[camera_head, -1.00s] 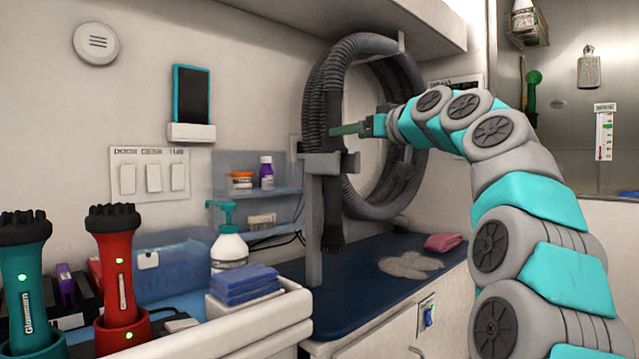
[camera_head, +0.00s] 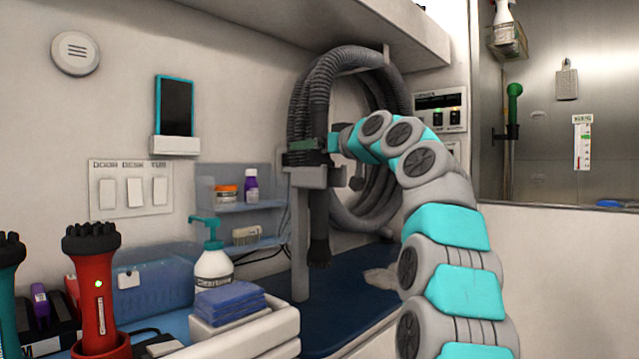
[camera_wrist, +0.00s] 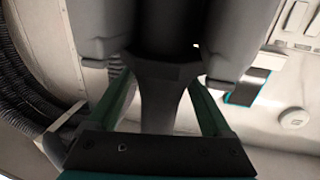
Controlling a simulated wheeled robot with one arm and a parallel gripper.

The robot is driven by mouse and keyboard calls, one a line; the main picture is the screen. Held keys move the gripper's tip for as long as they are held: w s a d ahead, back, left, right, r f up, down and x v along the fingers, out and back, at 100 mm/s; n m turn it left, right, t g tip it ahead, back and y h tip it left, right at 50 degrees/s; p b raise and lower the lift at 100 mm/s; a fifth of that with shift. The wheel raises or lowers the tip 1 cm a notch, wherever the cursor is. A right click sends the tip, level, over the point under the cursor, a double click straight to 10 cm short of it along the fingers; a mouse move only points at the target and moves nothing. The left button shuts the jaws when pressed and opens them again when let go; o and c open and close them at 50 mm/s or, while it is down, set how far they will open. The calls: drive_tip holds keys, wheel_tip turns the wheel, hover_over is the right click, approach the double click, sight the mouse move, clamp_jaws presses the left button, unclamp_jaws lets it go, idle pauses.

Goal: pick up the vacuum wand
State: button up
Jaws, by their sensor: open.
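The vacuum wand (camera_head: 319,225) is dark grey and hangs upright in a grey holder (camera_head: 308,178) on a post, with its nozzle end down. The corrugated hose joins it above. My gripper (camera_head: 306,150) is at the wand's upper part, just above the holder. In the wrist view its two green fingers stand apart, and the dark grey wand (camera_wrist: 160,100) lies between them. I see gaps beside the wand, so the fingers look open around it, not closed on it. My arm hides part of the hose loop.
The looped grey hose (camera_head: 380,205) hangs on the wall behind. An overhead cabinet (camera_head: 370,30) is above. A white tray (camera_head: 255,335) with blue cloths (camera_head: 230,303), a pump bottle (camera_head: 213,268) and a red clipper (camera_head: 95,285) stand at left front. The blue counter mat (camera_head: 345,300) is mostly clear.

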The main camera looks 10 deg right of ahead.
drive_tip(key=shift+w+a, duration=0.15)
drive_tip(key=shift+w, duration=0.25)
clamp_jaws()
idle(0.4)
